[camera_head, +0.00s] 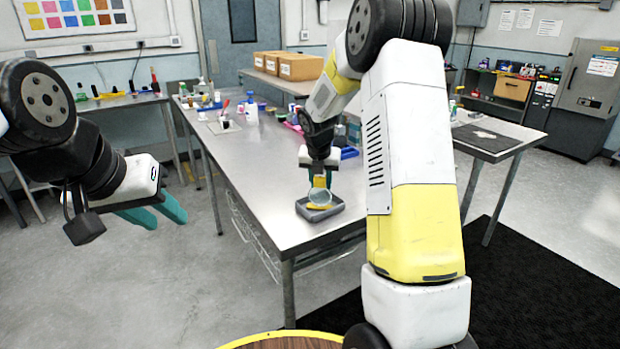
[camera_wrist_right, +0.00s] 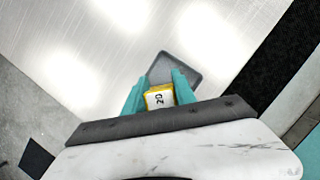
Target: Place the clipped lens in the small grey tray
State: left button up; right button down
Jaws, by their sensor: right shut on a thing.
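The clipped lens (camera_head: 320,196) is a round clear disc with a yellow clip, in the middle of the head view. My right gripper (camera_head: 319,178) points down and is shut on the yellow clip. In the right wrist view the clip (camera_wrist_right: 160,96), labelled 20, sits between the teal fingers. The small grey tray (camera_head: 304,211) lies on the table under the lens; its corner shows in the wrist view (camera_wrist_right: 192,75). I cannot tell whether the lens touches the tray. My left gripper (camera_head: 165,221) hangs off the table's left side, empty, with its teal fingers apart.
The steel table (camera_head: 262,190) is bare around the tray on the left and front. Bottles, a blue bin (camera_head: 348,153) and other small items stand farther back. Cardboard boxes (camera_head: 300,67) stand on a rear bench. A side table (camera_head: 497,140) is at the right.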

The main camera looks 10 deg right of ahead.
jog(key=shift+f, duration=0.15)
jog(key=c, duration=1)
grip_release()
